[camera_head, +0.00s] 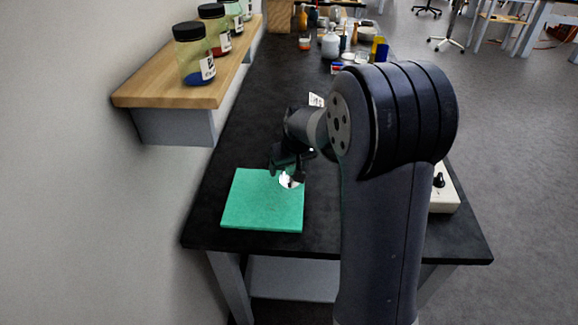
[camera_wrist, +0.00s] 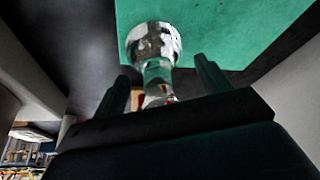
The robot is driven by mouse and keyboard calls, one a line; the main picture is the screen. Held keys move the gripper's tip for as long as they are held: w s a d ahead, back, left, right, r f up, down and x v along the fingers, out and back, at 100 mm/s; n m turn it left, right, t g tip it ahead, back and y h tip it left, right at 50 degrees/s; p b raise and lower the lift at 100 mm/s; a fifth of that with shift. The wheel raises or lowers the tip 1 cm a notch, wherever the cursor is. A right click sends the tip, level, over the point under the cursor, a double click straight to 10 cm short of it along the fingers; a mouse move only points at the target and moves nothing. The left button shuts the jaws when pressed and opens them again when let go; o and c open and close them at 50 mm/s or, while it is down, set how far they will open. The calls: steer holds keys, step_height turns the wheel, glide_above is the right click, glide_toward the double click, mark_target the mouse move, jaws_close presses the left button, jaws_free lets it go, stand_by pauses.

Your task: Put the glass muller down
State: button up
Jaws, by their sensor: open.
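The clear glass muller (camera_head: 290,181) is at the right part of the green mat (camera_head: 255,212) on the black bench. In the wrist view the muller (camera_wrist: 153,42) shows its broad round end towards the green mat (camera_wrist: 215,25), with its narrower neck between my fingers. My gripper (camera_wrist: 162,78) is open, with a finger on each side of the muller and visible gaps. In the head view my gripper (camera_head: 288,172) is low over the mat and hides part of the muller. I cannot tell exactly how its base meets the mat.
A wooden shelf (camera_head: 140,95) with several lidded jars (camera_head: 194,55) juts from the wall at left. Bottles and small containers (camera_head: 331,44) crowd the bench's far end. A white device (camera_head: 444,190) stands at right behind my arm. The bench between mat and bottles is mostly clear.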

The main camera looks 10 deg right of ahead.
steer(key=v, duration=1.1)
steer(key=shift+r, duration=0.2)
steer(key=shift+s, duration=0.1)
steer(key=x, duration=1.2)
steer(key=shift+r, duration=0.9)
